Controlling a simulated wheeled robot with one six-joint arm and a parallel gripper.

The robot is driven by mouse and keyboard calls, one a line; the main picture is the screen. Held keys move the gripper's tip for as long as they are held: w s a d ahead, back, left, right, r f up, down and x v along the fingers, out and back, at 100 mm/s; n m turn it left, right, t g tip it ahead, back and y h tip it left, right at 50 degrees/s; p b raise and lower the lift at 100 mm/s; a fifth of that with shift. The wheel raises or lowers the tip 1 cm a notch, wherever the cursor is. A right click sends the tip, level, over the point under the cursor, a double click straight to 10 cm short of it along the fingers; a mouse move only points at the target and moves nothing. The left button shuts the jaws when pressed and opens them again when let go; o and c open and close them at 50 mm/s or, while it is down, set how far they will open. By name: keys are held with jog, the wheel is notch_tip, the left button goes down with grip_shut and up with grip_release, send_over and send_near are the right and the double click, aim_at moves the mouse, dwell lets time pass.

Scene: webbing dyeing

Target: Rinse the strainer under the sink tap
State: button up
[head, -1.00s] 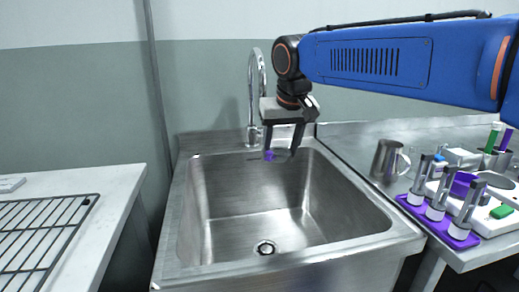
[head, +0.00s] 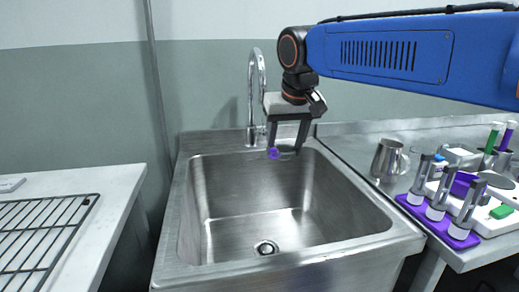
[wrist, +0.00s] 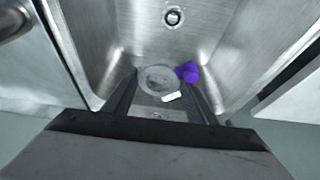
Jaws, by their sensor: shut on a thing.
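My gripper (head: 286,149) hangs over the back part of the steel sink (head: 230,262), fingers down. It is shut on the strainer, a small round piece (wrist: 155,78) with a purple part (head: 273,153) at one side. In the wrist view the strainer sits between my fingers, with the purple part (wrist: 188,72) by one finger. A small white patch shows on its near edge. The curved tap (head: 252,95) stands at the sink's back rim, just left of my gripper. I see no clear water stream.
The basin is empty, with a drain (head: 265,247) in its floor. A steel jug (head: 386,158) and purple-based racks (head: 462,238) of cylinders stand on the right counter. A wire rack (head: 45,225) lies on the left white counter.

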aim_at(290, 152)
jog(key=shift+s+d+r, duration=0.5)
jog(key=shift+s+r, duration=0.15)
jog(key=shift+s+d+r, duration=0.45)
jog(key=shift+s+r, duration=0.2)
jog(key=shift+w+f, duration=0.1)
jog(key=w+a+f, duration=0.1)
jog(key=w+f, duration=0.1)
jog(key=w+a+f, duration=0.2)
jog(key=shift+w+a+r, duration=0.1)
jog(key=shift+w+a, duration=0.1)
